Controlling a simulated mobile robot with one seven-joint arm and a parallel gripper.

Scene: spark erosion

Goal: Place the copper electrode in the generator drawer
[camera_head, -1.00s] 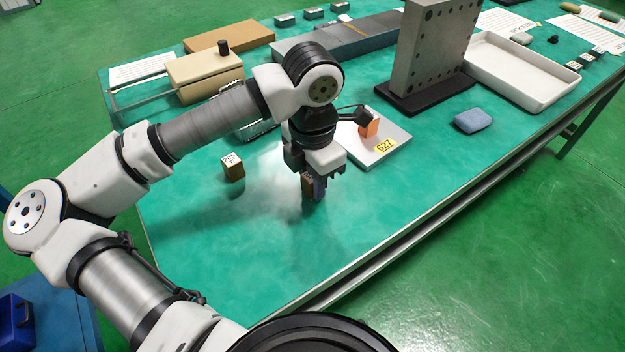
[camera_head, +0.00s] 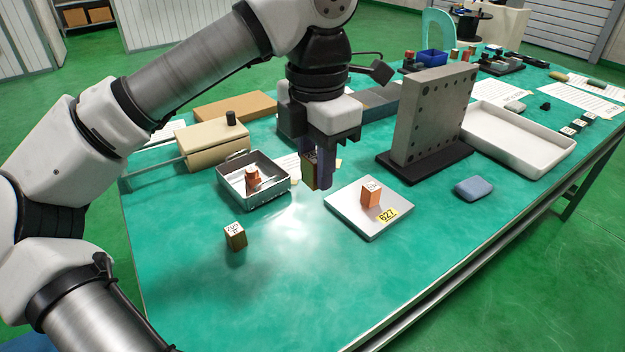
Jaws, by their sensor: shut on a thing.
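My gripper (camera_head: 318,178) is shut on a brown block (camera_head: 309,172) with a pale marked top, held above the table; a finger covers part of it. A similar brown block (camera_head: 235,238) with a labelled top stands on the green mat at the left. An open metal drawer-like tray (camera_head: 283,190) left of my gripper has a small copper-coloured piece (camera_head: 252,176) inside. I cannot tell which block the task names.
A beige box (camera_head: 205,145) with a black knob stands behind the tray. A grey drilled upright plate (camera_head: 432,118) on a black base rises right of my gripper. A white tray (camera_head: 525,150) and a blue-grey pad (camera_head: 474,188) lie further right. The front of the mat is clear.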

